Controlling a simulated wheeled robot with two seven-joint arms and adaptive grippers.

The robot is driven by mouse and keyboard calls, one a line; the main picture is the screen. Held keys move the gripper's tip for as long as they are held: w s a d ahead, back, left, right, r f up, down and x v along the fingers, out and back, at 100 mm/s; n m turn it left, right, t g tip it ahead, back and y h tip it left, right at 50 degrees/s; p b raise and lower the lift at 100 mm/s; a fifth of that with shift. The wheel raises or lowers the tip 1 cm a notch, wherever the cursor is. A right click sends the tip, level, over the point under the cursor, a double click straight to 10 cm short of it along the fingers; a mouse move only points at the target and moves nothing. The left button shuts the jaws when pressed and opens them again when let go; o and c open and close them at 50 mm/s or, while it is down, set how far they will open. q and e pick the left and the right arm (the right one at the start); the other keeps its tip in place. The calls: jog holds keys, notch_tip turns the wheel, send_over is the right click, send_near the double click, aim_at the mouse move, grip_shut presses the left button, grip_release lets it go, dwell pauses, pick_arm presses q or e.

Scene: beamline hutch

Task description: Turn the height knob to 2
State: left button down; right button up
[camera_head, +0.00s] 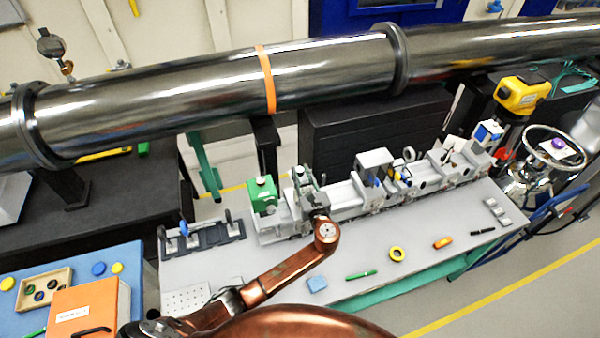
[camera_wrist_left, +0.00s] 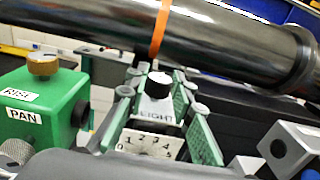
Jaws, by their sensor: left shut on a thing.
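The height knob (camera_wrist_left: 158,84), dark with a pale part, stands between the fingers of my left gripper (camera_wrist_left: 157,100) in the left wrist view. The gripper is shut on it. Below is a white scale plate (camera_wrist_left: 150,143) with the numbers 0 to 4, under a partly covered label ending in "EIGHT". I cannot read which number the knob points to. In the head view my left gripper (camera_head: 308,182) reaches down over the bench instrument, and the knob is hidden there. My right gripper is not in view.
A green box (camera_wrist_left: 42,110) with a brass knob and labels "RISE" and "PAN" stands close left of the gripper. A large steel pipe (camera_head: 190,88) crosses behind and above.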

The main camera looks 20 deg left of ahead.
pick_arm(q)
jog(key=n+g+y, duration=0.1)
jog(key=n+g+y+b, duration=0.1)
jog(key=y, duration=0.1)
jog(key=shift+w+d+f+n+b, duration=0.1)
jog(key=shift+w+d+n+b, duration=0.1)
jog(key=shift+d+n+b, duration=0.1)
jog(key=shift+w+n+g+y+b, duration=0.15)
jog(key=shift+n+g+y+b, duration=1.6)
jog(key=shift+g, duration=0.85)
jog(key=c, duration=1.7)
grip_release()
jog(key=shift+o, duration=0.2)
jog(key=v, duration=1.2)
